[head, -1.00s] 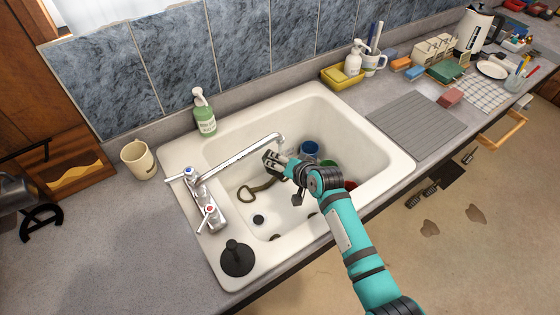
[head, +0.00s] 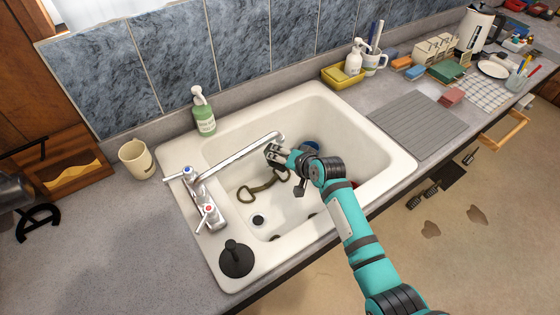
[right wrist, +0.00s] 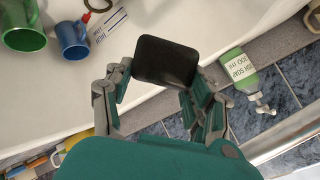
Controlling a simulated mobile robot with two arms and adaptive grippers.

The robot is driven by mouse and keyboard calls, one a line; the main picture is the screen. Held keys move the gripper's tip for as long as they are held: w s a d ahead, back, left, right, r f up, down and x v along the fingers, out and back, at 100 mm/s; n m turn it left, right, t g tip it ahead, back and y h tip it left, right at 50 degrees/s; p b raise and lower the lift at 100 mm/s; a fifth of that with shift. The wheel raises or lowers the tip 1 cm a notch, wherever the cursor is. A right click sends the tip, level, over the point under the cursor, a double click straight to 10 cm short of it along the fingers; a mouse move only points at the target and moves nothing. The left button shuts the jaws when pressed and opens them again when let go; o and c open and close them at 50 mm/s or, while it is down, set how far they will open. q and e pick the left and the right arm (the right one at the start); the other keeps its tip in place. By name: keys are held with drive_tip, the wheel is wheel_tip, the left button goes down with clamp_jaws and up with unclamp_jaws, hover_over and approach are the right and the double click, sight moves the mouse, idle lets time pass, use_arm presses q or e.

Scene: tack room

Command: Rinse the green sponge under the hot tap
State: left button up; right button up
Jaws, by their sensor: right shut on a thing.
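My right gripper (head: 274,153) is over the sink, just below and left of the spout tip. In the right wrist view it (right wrist: 165,76) is shut on a dark block, which I take to be the green sponge (right wrist: 164,60); it looks almost black there. The tap (head: 240,152) has a long spout over the basin. Its red-marked hot handle (head: 209,211) is nearer me, and its blue-marked handle (head: 188,172) is farther. I see no water stream. Dark and grey parts at the left edge may be my left gripper; its jaws cannot be made out.
The white sink (head: 215,262) holds a brown strap-like thing (head: 262,188) and a blue cup (head: 311,146); the wrist view also shows a green cup (right wrist: 24,27). A soap bottle (head: 204,115) and a mug (head: 136,160) stand behind and left. A black plunger-like thing (head: 236,259) sits on the rim.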

drive_tip(key=shift+s+d+r+p, duration=0.1)
drive_tip(key=shift+s+d+p, duration=0.1)
drive_tip(key=shift+s+p, duration=0.15)
drive_tip(key=shift+s+d+p, duration=0.85)
drive_tip(key=shift+s+p, duration=0.3)
drive_tip(key=shift+w+a, duration=0.1)
idle(0.6)
drive_tip(key=shift+w+a+b, duration=0.35)
drive_tip(key=shift+w+a, duration=0.1)
drive_tip(key=shift+w, duration=0.15)
drive_tip(key=shift+d, duration=0.1)
drive_tip(key=s+d, duration=0.1)
drive_tip(key=d, duration=0.8)
drive_tip(key=shift+s+d+p, duration=0.25)
drive_tip(key=shift+d+p, duration=0.05)
drive_tip(key=shift+p, duration=0.15)
